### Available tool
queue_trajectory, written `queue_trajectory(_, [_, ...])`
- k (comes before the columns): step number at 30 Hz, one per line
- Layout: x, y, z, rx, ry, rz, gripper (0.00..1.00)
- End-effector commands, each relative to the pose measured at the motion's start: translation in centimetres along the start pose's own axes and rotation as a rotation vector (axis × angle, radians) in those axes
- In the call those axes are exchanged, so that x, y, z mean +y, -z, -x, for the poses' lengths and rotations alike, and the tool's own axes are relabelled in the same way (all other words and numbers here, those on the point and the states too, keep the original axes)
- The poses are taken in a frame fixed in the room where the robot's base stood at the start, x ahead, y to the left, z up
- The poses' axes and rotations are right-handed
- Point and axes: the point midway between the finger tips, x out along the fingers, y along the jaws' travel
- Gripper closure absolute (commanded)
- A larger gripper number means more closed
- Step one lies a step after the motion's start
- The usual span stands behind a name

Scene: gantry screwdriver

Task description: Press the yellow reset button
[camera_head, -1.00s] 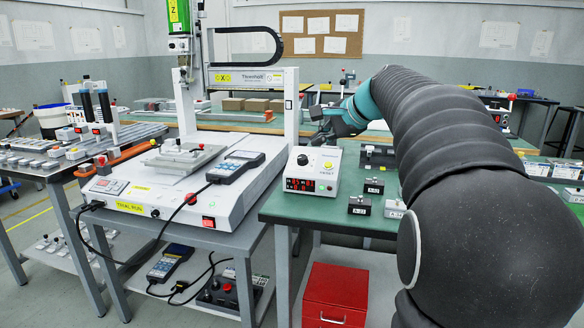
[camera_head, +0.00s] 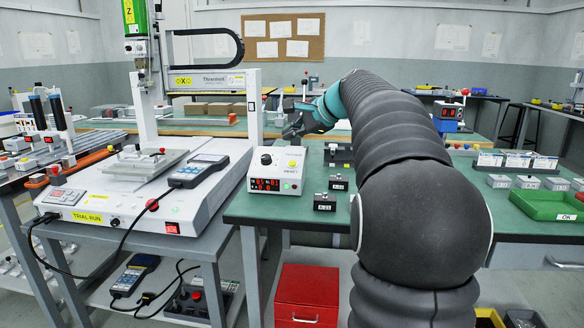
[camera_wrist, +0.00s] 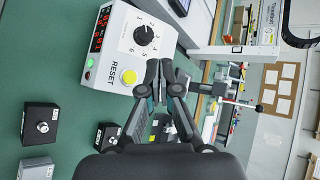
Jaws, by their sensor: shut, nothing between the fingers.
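The yellow reset button (camera_head: 291,164) is on the sloped front of a white control box on the green bench. The box (camera_head: 268,170) has a black dial and red digits. In the wrist view the yellow button (camera_wrist: 129,77) sits beside the word RESET, below the dial (camera_wrist: 142,36). My gripper (camera_head: 297,130) is above and behind the box in the head view. In the wrist view my gripper (camera_wrist: 159,72) is shut and empty, with its fingertips just right of the button. I cannot tell whether they touch the box; the button is uncovered.
Small black blocks (camera_head: 325,201) stand on the bench right of the box. The white gantry screwdriver (camera_head: 150,190) with its handheld meter (camera_head: 198,170) is at left. A green tray (camera_head: 545,204) lies at far right. A red drawer unit (camera_head: 307,295) is below the bench.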

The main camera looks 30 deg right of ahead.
Motion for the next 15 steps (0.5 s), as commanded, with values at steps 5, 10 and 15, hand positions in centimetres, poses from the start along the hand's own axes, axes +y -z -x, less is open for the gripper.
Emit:
queue_trajectory(5, [1.6,1.3,-1.9,0.0,0.0,-0.001,1.0])
queue_trajectory(10, [2.5,2.3,-3.3,0.0,-0.001,-0.001,1.0])
queue_trajectory(15, [3.2,3.1,-4.3,0.0,0.0,-0.001,1.0])
